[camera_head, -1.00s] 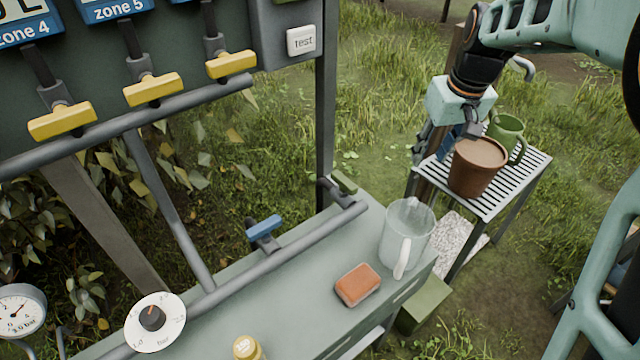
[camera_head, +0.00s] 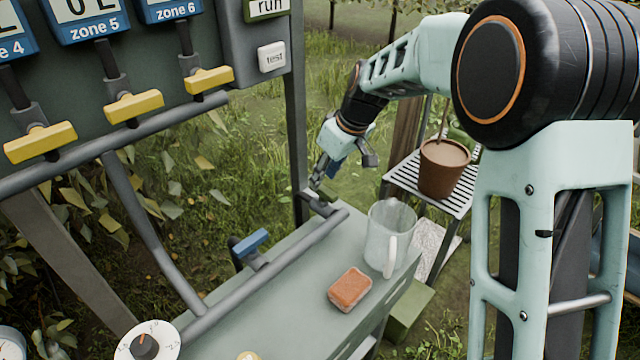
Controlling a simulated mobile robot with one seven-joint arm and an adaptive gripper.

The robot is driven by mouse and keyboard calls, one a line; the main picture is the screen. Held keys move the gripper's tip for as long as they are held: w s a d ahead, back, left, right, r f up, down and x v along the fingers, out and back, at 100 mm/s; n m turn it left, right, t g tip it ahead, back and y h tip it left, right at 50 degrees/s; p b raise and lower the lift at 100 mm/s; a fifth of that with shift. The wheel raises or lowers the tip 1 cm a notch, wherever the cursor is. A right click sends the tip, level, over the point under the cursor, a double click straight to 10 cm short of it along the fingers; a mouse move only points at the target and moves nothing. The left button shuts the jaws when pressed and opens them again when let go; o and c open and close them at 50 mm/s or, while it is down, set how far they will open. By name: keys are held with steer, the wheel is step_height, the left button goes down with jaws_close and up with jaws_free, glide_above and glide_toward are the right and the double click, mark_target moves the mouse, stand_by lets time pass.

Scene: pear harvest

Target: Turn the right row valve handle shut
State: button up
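A blue valve handle (camera_head: 251,243) sits on the low grey pipe (camera_head: 270,272) that runs along the bench. A small green bar that looks like another handle (camera_head: 324,192) is at the far right end of this pipe, on a dark fitting. I cannot tell from its look which one is the right row valve. My gripper (camera_head: 322,176) is pointing down, just above and beside the green bar. Its fingers are small and partly overlapped, so I cannot tell whether they are open or touching the bar.
Yellow zone handles (camera_head: 134,106) hang from the panel at upper left. A clear jug (camera_head: 390,236) and an orange sponge (camera_head: 349,289) stand on the bench. A brown pot (camera_head: 443,167) is on the slatted stand (camera_head: 400,178). A dark post (camera_head: 297,130) rises beside my gripper.

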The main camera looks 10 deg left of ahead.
mark_target(321, 187)
steer(key=shift+x, duration=1.75)
jaws_close()
